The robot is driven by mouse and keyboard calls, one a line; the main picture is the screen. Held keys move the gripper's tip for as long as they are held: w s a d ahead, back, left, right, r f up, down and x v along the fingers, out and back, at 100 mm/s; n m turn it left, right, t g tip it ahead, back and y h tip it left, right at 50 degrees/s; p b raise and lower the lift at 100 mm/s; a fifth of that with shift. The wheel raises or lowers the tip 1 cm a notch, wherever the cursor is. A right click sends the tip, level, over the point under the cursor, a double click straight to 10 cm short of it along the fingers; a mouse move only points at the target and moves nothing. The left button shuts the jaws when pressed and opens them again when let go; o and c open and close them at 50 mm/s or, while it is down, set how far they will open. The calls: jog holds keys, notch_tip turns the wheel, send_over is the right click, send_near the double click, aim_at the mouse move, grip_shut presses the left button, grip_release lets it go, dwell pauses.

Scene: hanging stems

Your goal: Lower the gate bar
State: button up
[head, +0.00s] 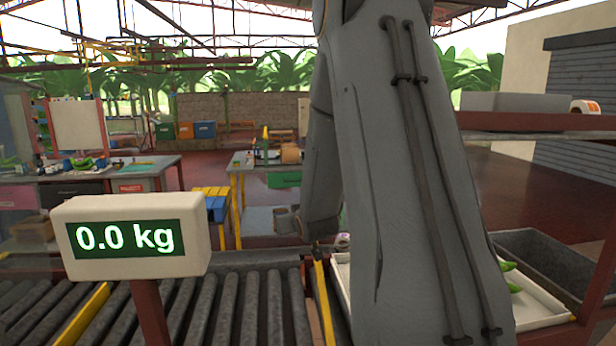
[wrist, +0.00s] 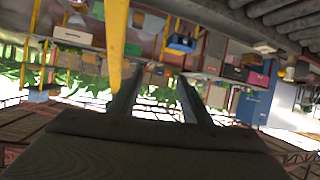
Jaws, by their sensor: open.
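A yellow bar (wrist: 117,42), which looks like the gate bar, runs down from the top edge in the wrist view. Its lower end overlaps the left finger in the picture; I cannot tell whether they touch. My gripper (wrist: 156,82) is open, with two dark fingers apart and nothing seen between them. In the head view a narrow yellow bar (head: 323,300) stands steeply at the right end of the rollers, just below my arm. My gripper is mostly hidden behind my arm there.
The roller conveyor (head: 230,305) fills the lower left. A scale display (head: 131,237) reading 0.0 kg stands in front of it. A white tray (head: 540,308) with green fruit lies right of my arm, beside a grey bin (head: 550,262). A shelf (head: 540,122) is above.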

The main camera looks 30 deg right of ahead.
jog(key=w+d+r+t+h+p, duration=0.15)
jog(key=d+r+t, duration=0.25)
jog(key=d+r, duration=0.45)
jog(key=shift+h, duration=0.35)
jog(key=shift+d+f+p+x, duration=0.2)
jog(key=shift+p+x, duration=0.25)
jog(key=shift+x, duration=0.95)
jog(key=shift+d+f+p+x, duration=0.15)
jog(key=shift+p+x, duration=0.35)
jog(key=shift+x, duration=0.95)
jog(key=shift+d+f+p+x, duration=0.1)
jog(key=shift+f+p+x, duration=0.25)
jog(key=shift+x, duration=1.05)
jog(key=shift+s+r, duration=0.1)
jog(key=shift+s, duration=0.05)
jog(key=shift+c, duration=0.5)
grip_shut()
